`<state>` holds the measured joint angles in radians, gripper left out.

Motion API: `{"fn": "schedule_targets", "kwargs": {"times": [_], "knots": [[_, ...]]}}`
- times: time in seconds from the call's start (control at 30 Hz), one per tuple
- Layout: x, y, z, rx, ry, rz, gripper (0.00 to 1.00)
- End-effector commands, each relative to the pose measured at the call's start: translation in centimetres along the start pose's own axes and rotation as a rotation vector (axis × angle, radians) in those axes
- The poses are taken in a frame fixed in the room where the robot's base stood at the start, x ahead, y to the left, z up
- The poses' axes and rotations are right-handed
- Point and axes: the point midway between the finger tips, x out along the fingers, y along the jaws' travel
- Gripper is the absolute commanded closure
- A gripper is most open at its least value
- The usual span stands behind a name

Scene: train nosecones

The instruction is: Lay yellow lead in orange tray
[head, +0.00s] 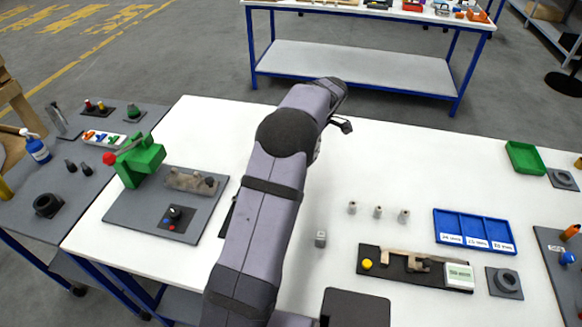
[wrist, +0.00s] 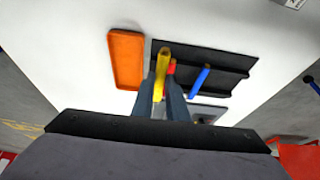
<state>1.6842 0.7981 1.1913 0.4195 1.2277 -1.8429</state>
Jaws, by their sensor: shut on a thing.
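In the wrist view, my gripper (wrist: 162,84) is shut on the yellow lead (wrist: 162,62), which stands out between the two fingers. The orange tray (wrist: 126,60) lies to the left of the gripper, apart from it, and looks empty. A dark rack (wrist: 222,62) lies behind and to the right of the fingers. The red lead (wrist: 171,67) shows just right of the yellow one, partly hidden by a finger. In the head view my arm hides the gripper, the leads and the orange tray.
A blue lead (wrist: 200,82) lies at the rack, right of the gripper. In the head view, a green clamp fixture (head: 140,160) stands on a grey plate to the left. A blue divided tray (head: 474,229) and a black gauge board (head: 415,268) lie to the right.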

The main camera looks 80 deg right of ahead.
Motion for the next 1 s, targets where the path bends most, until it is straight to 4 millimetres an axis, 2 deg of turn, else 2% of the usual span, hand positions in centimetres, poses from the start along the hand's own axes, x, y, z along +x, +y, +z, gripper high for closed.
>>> {"fn": "schedule_targets", "kwargs": {"times": [0.03, 0.2, 0.4, 0.7, 1.0], "knots": [[-0.3, 1.1, -0.6, -0.003, 0.001, -0.003, 1.00], [0.0, 3.9, -2.0, -0.002, 0.000, -0.004, 1.00], [0.8, 6.2, -3.5, -0.001, 0.000, -0.004, 1.00], [1.8, 7.5, -4.9, 0.000, -0.002, -0.002, 1.00], [2.1, 7.7, -5.2, 0.001, -0.003, -0.001, 1.00]]}}
